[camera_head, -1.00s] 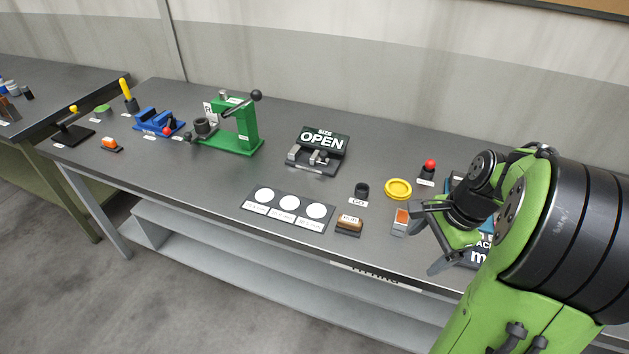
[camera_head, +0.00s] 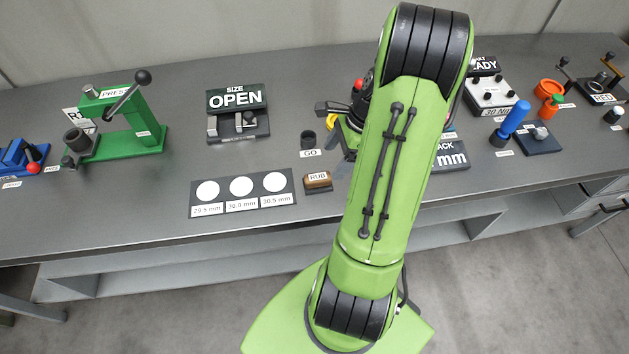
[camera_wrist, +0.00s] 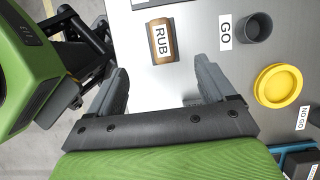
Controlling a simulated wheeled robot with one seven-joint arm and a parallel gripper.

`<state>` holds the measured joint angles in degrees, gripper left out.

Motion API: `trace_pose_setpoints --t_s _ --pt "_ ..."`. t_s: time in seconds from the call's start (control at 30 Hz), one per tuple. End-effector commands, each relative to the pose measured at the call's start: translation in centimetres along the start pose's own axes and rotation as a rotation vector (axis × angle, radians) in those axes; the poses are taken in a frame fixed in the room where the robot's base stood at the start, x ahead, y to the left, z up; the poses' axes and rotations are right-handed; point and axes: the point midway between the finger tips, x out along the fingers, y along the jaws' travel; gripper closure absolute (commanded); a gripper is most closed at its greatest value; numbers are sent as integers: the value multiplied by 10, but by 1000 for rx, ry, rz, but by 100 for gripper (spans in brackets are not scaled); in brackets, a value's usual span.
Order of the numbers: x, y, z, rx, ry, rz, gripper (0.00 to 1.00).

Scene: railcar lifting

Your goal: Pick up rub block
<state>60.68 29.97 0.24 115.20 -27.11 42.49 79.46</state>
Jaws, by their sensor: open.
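The rub block (camera_head: 318,186) is a small brown block with a white RUB label, lying on the grey table just right of the three-circle card. It also shows in the wrist view (camera_wrist: 162,52), at the top, ahead of the gap between my fingers. My gripper (camera_wrist: 160,76) is open and empty, one finger to each side of the gap. The fingertips are short of the block and not touching it. In the head view my arm hides most of the gripper, which is to the right of the block.
The dark GO cup (camera_wrist: 256,27) and the yellow ring (camera_wrist: 278,86) stand right of the block in the wrist view. The card with white circles (camera_head: 241,204) lies left of the block. The OPEN size gauge (camera_head: 237,115) stands behind. The table's front edge is close to the block.

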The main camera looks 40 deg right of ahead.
Motion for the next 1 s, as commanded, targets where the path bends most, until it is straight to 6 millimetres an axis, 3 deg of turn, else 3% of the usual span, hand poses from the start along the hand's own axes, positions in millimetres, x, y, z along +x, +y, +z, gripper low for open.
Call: trace_pose_setpoints --t_s 0.03,0.1,0.27,0.5,0.77,0.87,1.0 --pt "17 0 0 -3 -3 5 17" --pt "32 0 0 -4 -2 5 17" --pt "50 0 1 -4 -1 2 17" --pt "93 -2 4 -4 -2 4 17" --pt "100 -2 4 -5 0 -1 17" --pt "100 -2 4 -5 0 -1 28" --pt "99 -2 4 -5 0 -1 49"
